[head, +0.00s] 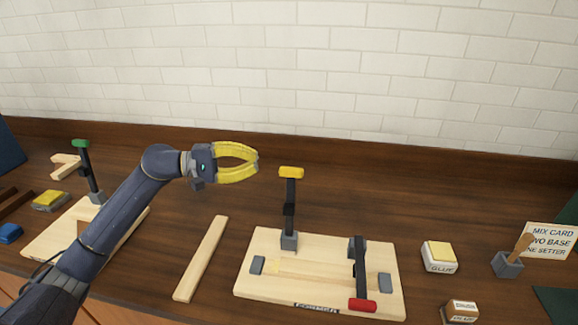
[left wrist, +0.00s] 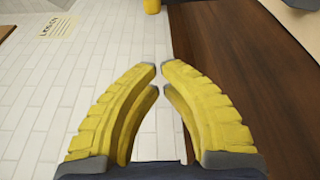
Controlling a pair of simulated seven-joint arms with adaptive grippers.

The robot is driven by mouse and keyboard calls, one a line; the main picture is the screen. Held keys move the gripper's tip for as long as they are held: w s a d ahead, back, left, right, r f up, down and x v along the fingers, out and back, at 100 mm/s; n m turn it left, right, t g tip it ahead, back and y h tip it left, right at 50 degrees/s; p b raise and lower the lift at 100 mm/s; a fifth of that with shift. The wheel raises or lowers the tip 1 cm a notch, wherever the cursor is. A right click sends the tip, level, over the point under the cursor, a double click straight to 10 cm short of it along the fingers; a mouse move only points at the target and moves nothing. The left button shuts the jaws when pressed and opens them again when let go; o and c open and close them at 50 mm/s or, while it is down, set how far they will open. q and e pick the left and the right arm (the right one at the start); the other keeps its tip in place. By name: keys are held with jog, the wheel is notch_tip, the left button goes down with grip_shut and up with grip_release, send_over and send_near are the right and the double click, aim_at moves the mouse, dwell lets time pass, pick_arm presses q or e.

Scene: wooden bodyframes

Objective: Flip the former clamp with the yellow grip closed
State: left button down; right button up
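The former board (head: 250,285) lies at the front centre, with "FORMER" partly legible on its front edge. Its clamp with the yellow grip (head: 291,172) stands upright on a grey base at the board's back left. The board's other clamp, with a red grip (head: 363,305), has its bar lowered toward the front edge. My left gripper (head: 257,163) is to the left of the yellow grip and a little higher in the picture, apart from it. In the left wrist view its yellow fingers (left wrist: 160,72) bow together, tips almost touching, with nothing between them. My right gripper is not in view.
A second board (head: 45,235) at the left carries a raised green-grip clamp (head: 81,143). A wooden strip (head: 201,258) lies between the boards. A glue box (head: 439,257), a small box (head: 460,311), a grey holder (head: 507,264) and a card (head: 552,240) stand at right. A tiled wall (head: 330,60) is behind.

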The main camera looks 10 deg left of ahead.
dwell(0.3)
pick_arm(q)
jog(key=d, duration=0.9)
jog(key=shift+d, duration=0.2)
dwell(0.4)
